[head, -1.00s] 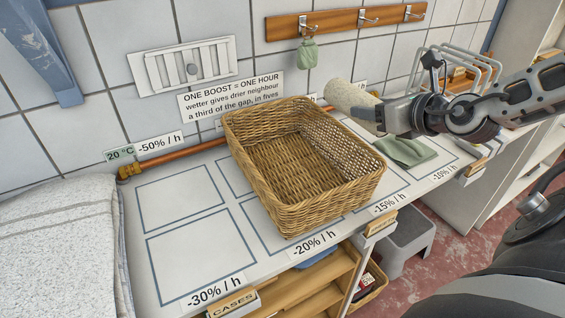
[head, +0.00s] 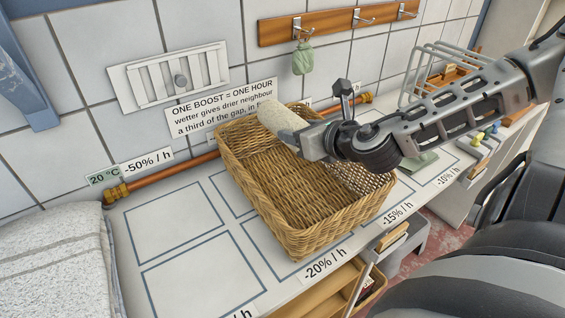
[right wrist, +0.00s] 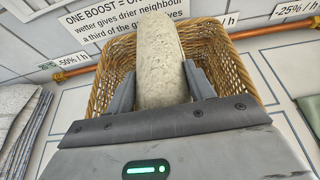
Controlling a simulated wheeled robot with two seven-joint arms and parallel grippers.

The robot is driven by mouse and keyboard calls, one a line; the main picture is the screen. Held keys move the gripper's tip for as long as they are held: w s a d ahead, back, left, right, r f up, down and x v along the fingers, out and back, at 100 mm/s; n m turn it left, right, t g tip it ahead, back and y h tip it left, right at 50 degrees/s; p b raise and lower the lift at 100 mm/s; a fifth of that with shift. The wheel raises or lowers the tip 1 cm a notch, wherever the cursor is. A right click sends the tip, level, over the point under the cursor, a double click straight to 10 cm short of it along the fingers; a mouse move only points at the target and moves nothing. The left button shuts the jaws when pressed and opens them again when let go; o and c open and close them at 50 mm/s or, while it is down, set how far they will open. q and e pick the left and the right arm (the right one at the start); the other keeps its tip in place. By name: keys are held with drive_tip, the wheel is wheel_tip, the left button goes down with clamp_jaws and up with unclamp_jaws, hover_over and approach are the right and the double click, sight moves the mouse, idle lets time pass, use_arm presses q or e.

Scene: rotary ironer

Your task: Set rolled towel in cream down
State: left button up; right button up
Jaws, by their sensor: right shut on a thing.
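The rolled cream towel (head: 281,118) is held by my right gripper (head: 303,138) over the back part of a wicker basket (head: 318,239) in the head view. In the right wrist view the towel (right wrist: 160,60) stands out lengthwise between the two fingers of the right gripper (right wrist: 160,88), which are shut on it. The basket (right wrist: 238,80) shows behind and around it. The visible basket floor holds nothing, though the arm hides its back right part. I cannot tell whether the towel touches the basket's rim. My left gripper is not in view.
The basket stands on a counter with blue outlined squares (head: 170,212) and rate labels. A copper pipe (head: 170,177) runs along the tiled wall. A green cloth (head: 418,161) lies right of the basket. A grey-white textile pile (head: 55,250) is at left.

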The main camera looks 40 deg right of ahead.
drive_tip(key=shift+w+a+f, duration=0.25)
drive_tip(key=shift+a+f, duration=0.1)
drive_tip(key=shift+f, duration=0.3)
drive_tip(key=shift+w+a+f, duration=0.35)
drive_tip(key=shift+a+f, duration=0.35)
drive_tip(key=shift+f, duration=0.05)
drive_tip(key=f, duration=0.1)
drive_tip(key=a+f, duration=0.1)
drive_tip(key=f, duration=0.2)
drive_tip(key=shift+w+a+f, duration=0.2)
drive_tip(key=shift+w, duration=0.1)
drive_tip(key=shift+f, duration=0.3)
drive_tip(key=shift+f, duration=0.15)
